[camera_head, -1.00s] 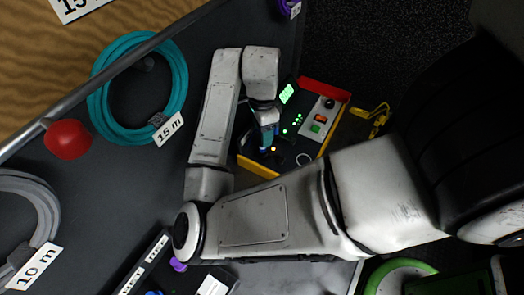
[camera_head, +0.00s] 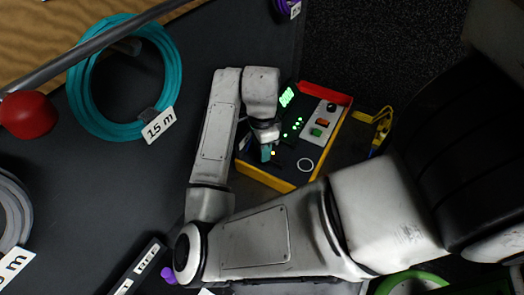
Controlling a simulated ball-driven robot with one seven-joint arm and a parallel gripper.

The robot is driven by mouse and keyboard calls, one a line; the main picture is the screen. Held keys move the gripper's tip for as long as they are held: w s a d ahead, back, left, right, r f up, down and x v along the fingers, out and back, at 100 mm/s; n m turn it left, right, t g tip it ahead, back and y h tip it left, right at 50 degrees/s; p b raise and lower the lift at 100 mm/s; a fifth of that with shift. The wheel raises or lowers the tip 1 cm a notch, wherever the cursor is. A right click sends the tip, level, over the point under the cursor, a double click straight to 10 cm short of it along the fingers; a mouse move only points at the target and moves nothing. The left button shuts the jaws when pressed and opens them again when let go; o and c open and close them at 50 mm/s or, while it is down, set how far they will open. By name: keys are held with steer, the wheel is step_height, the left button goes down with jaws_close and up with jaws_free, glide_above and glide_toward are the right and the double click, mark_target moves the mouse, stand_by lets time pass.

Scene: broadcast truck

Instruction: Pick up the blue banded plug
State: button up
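My gripper (camera_head: 266,143) hangs at the end of my arm over the left side of a yellow-edged, red-ended device box with a dark panel. A small teal-blue piece (camera_head: 266,154) shows just below the gripper, against the panel. It may be the blue banded plug, but it is too small and too covered to be sure. My wrist hides the fingers, so I cannot tell whether they are open or shut, or whether they touch the piece.
The device box (camera_head: 250,172) has green lights, buttons and a white ring. A teal cable coil (camera_head: 82,108) tagged 15 m, a grey coil (camera_head: 12,232) and a red knob (camera_head: 28,114) lie left. A yellow item (camera_head: 381,126) is right of the box. Dark surface (camera_head: 130,185) is clear between.

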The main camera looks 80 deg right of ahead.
jaws_close()
steer(key=shift+r, duration=0.1)
steer(key=shift+r, duration=0.55)
step_height(320, 180, up, 3)
steer(key=shift+s+f, duration=0.15)
steer(key=s+a+r+p, duration=0.2)
steer(key=s+a+r, duration=0.4)
steer(key=s+r, duration=0.3)
steer(key=s, duration=0.3)
steer(key=shift+a, duration=0.15)
steer(key=shift+s+a, duration=0.1)
steer(key=shift+s, duration=0.05)
